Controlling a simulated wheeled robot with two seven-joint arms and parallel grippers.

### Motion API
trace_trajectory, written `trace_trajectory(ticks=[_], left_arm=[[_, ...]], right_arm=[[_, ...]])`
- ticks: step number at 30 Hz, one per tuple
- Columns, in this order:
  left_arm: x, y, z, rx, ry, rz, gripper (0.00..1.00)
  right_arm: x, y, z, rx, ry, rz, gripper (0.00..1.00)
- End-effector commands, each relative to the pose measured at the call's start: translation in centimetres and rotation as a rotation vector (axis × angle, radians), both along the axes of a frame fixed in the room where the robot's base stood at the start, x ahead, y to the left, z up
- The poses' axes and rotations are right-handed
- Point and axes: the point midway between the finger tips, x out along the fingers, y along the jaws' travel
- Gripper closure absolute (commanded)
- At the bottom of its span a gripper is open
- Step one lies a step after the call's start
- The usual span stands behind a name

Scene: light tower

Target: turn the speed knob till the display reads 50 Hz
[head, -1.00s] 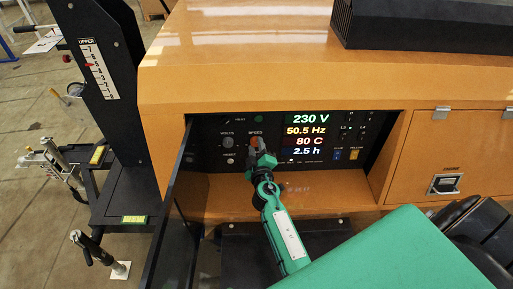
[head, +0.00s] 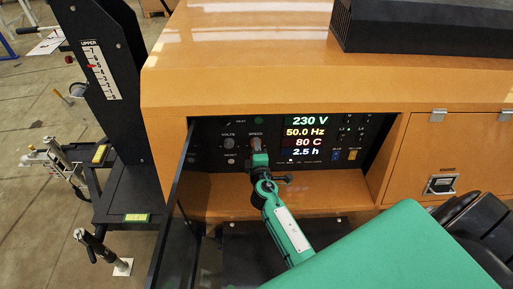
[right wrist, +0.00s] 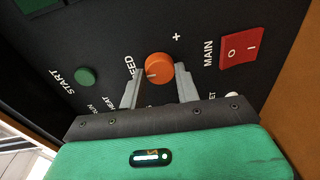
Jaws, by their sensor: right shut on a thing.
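The orange speed knob (head: 256,142) sits on the black control panel, below the SPEED label. It also shows in the right wrist view (right wrist: 159,66), with one finger on each side of it. My right gripper (head: 258,150) is shut on the knob and covers part of it in the head view; it also shows in the right wrist view (right wrist: 160,76). The display (head: 305,132) reads 230 V, 50.0 Hz, 80 C and 2.5 h. My left gripper is not in view.
The panel lies in a recess of the orange housing (head: 240,80). An open dark door (head: 175,215) stands to its left. The red MAIN switch (right wrist: 240,47) and green START button (right wrist: 86,76) are near the knob. A black mast (head: 110,75) stands further left.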

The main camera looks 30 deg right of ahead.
Motion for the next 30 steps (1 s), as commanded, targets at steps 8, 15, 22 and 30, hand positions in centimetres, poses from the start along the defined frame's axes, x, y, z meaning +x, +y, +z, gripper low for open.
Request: trace_trajectory(ticks=[8, 15, 22, 30], left_arm=[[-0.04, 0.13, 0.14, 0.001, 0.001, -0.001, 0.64], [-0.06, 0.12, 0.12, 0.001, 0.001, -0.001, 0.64], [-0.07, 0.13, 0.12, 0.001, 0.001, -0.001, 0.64], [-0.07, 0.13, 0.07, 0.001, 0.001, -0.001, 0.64]], right_arm=[[-0.01, -0.01, -0.06, -0.031, 0.016, -0.002, 0.9], [-0.01, -0.01, -0.07, -0.031, 0.016, -0.002, 0.9], [-0.01, 0.01, -0.06, -0.031, 0.016, -0.001, 0.46], [-0.14, 0.08, -0.05, -0.031, 0.015, -0.001, 0.46]])
